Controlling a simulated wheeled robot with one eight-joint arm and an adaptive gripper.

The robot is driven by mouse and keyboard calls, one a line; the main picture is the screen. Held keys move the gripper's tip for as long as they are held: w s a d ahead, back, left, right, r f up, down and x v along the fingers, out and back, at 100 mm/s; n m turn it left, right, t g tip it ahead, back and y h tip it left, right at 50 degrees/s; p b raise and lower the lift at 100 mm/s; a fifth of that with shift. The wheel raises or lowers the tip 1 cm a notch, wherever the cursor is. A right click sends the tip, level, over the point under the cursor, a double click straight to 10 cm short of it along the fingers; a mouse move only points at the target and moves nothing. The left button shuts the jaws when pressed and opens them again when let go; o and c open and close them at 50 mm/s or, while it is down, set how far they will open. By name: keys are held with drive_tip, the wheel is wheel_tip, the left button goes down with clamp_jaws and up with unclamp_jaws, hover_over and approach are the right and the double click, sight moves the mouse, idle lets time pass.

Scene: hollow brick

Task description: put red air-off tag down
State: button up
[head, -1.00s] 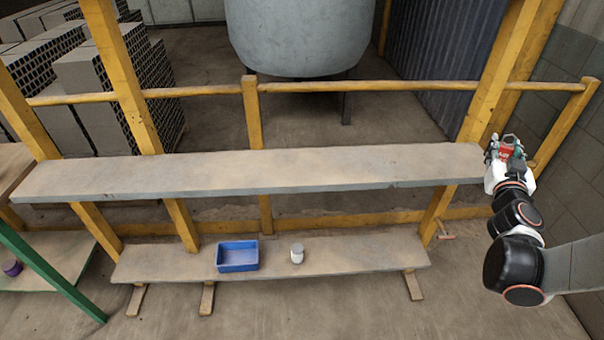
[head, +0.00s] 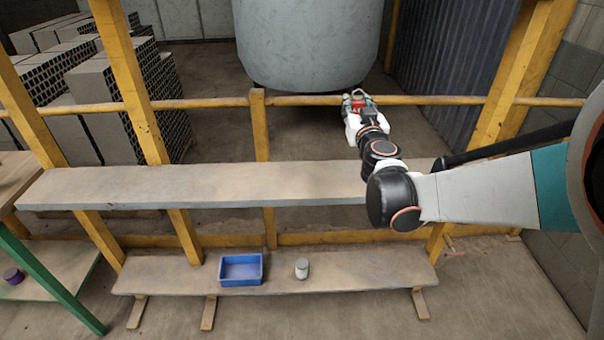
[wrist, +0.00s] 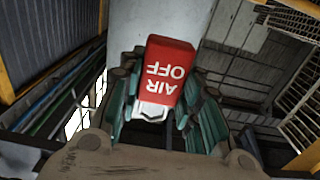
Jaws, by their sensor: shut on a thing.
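The red air-off tag (wrist: 170,68) is between the teal fingers of my gripper (wrist: 155,108) in the wrist view, its white "AIR OFF" lettering upside down. In the head view my gripper (head: 357,97) is shut on the tag (head: 362,102), which shows as a small red patch. The gripper is by the yellow horizontal rail, beyond the upper plank shelf (head: 200,186), and appears clear of the shelf. The fingers hide part of the tag.
A blue tray (head: 241,281) and a small white-grey jar (head: 302,268) stand on the lower plank (head: 370,268). Yellow posts and a rail (head: 440,100) frame the shelves. A grey tank (head: 305,45) stands behind. The upper plank's visible top is bare.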

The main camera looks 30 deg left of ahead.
wheel_tip(320, 180, down, 20)
drive_tip(key=b, duration=0.7)
drive_tip(key=o, duration=1)
drive_tip(key=shift+f, duration=0.1)
drive_tip(key=shift+c, duration=0.2)
drive_tip(key=p+v, duration=0.1)
drive_tip(key=v, duration=1.1)
